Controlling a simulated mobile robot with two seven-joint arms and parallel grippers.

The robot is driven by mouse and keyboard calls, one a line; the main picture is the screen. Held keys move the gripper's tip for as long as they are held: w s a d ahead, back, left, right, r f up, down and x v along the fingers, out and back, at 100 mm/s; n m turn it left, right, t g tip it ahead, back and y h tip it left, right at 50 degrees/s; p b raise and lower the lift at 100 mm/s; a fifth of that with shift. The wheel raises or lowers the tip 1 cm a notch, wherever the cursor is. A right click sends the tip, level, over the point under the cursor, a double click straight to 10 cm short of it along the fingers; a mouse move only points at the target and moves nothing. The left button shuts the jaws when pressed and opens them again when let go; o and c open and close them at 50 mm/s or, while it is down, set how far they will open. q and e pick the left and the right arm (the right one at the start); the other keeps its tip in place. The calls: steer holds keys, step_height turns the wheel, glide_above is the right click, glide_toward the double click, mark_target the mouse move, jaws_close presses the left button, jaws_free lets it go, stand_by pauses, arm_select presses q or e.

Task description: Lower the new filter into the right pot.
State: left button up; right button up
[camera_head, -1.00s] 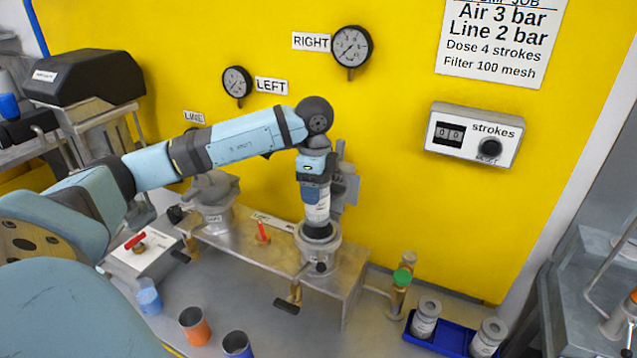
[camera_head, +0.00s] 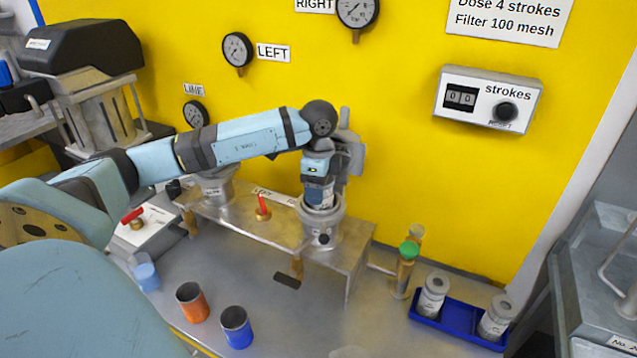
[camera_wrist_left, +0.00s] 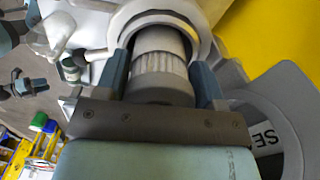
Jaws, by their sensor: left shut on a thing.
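The right pot (camera_head: 321,231) is a grey metal pot at the right end of the raised steel bench. My left gripper (camera_head: 318,192) points straight down over its mouth, shut on the new filter. In the left wrist view the pale ribbed filter (camera_wrist_left: 160,66) sits between the two blue-grey fingers of the gripper (camera_wrist_left: 160,80). The pot's round rim (camera_wrist_left: 118,27) curves around the filter's far end, so the filter is at least partly inside. How deep it sits is hidden. In the head view the filter is mostly hidden by the gripper and rim. My right gripper is not in view.
A red-handled valve (camera_head: 263,208) and the left pot (camera_head: 213,186) stand on the bench (camera_head: 270,230). An orange cup (camera_head: 192,303) and a blue cup (camera_head: 236,328) stand in front. A blue tray (camera_head: 455,333) holds two pale canisters at right.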

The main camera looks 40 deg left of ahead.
arm_select(q)
steer(key=shift+f, duration=0.55)
steer(key=shift+f+b, duration=0.35)
steer(key=shift+b, duration=0.05)
